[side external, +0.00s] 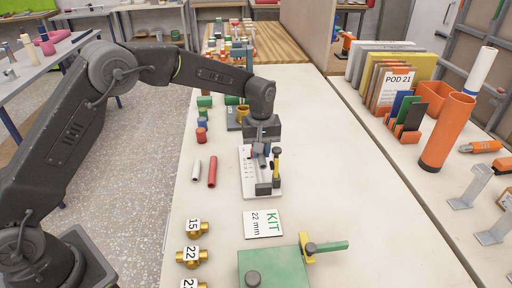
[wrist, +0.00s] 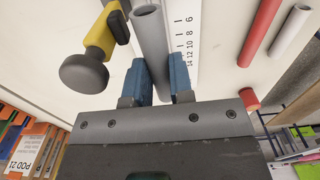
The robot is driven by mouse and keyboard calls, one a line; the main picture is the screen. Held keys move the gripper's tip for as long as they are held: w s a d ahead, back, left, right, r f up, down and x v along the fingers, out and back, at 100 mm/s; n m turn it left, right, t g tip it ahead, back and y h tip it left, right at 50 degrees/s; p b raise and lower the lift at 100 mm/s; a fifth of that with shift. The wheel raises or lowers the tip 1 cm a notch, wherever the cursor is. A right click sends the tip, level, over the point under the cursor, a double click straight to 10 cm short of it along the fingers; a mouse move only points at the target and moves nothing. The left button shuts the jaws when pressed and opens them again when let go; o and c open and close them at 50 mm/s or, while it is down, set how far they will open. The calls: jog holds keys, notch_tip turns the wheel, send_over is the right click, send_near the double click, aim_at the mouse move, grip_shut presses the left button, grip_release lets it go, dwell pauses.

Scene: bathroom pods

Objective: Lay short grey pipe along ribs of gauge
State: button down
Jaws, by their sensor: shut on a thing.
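The gauge (side external: 247,180) is a white plate with a printed scale, lying on the bench below my gripper (side external: 262,150). Its scale (wrist: 182,35) also shows in the wrist view. A short grey pipe (wrist: 152,40) is between the blue fingertips of my gripper (wrist: 158,82), which is shut on it. The pipe runs roughly parallel to the scale, just beside it. A yellow clamp (side external: 276,165) with a dark knob (wrist: 84,73) stands at the gauge's right edge. The ribs are hidden, and I cannot tell whether the pipe touches them.
A red pipe (side external: 212,171) and another light grey pipe (side external: 196,170) lie left of the gauge. A KIT 22 mm card (side external: 263,224), brass fittings (side external: 193,257) and a green block (side external: 272,268) are in front. The bench right of the gauge is clear.

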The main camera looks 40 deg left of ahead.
aim_at(260, 176)
jog(key=shift+f, duration=3.5)
jog(key=c, duration=0.9)
grip_release()
notch_tip(260, 176, up, 12)
jog(key=shift+r, duration=0.95)
